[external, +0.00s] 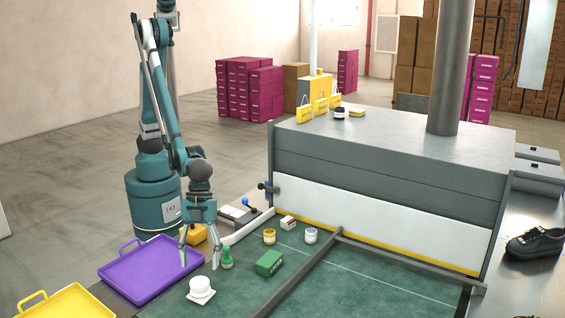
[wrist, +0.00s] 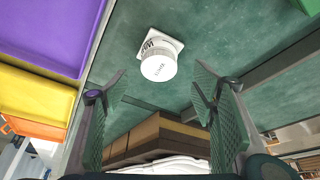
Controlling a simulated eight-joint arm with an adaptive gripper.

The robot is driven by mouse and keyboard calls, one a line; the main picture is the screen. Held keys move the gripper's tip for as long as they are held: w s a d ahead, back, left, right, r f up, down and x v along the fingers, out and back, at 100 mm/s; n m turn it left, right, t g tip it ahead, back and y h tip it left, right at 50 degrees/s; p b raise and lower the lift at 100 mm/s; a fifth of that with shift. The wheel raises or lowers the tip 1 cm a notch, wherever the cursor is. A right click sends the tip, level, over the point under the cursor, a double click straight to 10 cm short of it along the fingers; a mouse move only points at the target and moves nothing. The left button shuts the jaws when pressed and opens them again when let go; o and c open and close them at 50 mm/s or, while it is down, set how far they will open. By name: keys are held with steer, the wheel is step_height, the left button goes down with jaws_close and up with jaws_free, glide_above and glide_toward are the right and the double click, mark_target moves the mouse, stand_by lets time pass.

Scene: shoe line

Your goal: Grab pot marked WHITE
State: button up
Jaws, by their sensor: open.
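A white pot (external: 201,286) with a round lid stands on a square white base on the green mat (external: 365,277), near its front left. My gripper (external: 200,262) is open and empty, above the mat's left side and apart from the pot. In the wrist view the pot lies just beyond my open fingers (wrist: 158,88). Two other pots, one with a yellow band (external: 269,237) and one pale (external: 311,236), stand farther back.
A green pot (external: 227,259) and a green box (external: 268,263) stand to the right of my gripper. A purple tray (external: 150,272) and a yellow tray (external: 65,304) lie left. A dark bar (external: 300,283) crosses the mat; a grey machine (external: 390,150) stands behind.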

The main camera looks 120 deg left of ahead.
mark_target(199, 282)
steer(key=shift+x, duration=1.25)
steer(key=shift+d, duration=0.1)
steer(key=shift+b+x, duration=0.95)
steer(key=shift+x, duration=1.65)
steer(key=shift+d, duration=0.1)
steer(key=shift+c, duration=0.3)
steer(key=c, duration=1.3)
steer(key=shift+r, duration=0.2)
steer(key=shift+r+p, duration=1.1)
steer(key=shift+r, duration=3.75)
